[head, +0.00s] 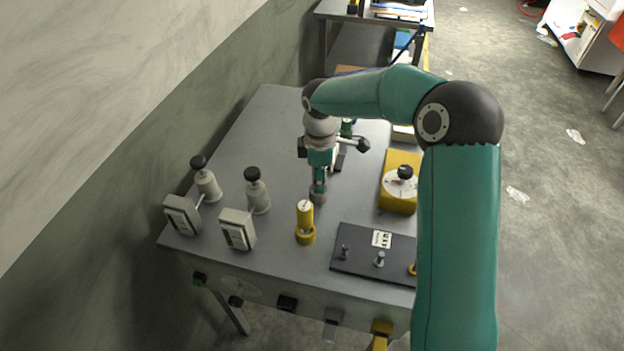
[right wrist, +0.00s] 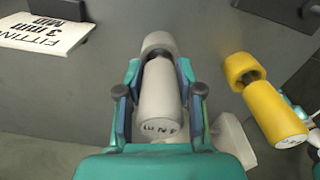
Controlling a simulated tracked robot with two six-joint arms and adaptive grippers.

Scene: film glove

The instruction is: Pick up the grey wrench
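The grey wrench stands under my right gripper, with its grey lower end (head: 318,196) showing in the head view. My left gripper is not in view.
A yellow wrench (head: 305,222) stands just beside the grey one. A dark plate with studs (head: 360,262) lies in front to the right, and a yellow box with a dial (head: 398,200) is behind it. Grey knobbed posts (head: 257,198) and small gauges (head: 238,230) stand to the left.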

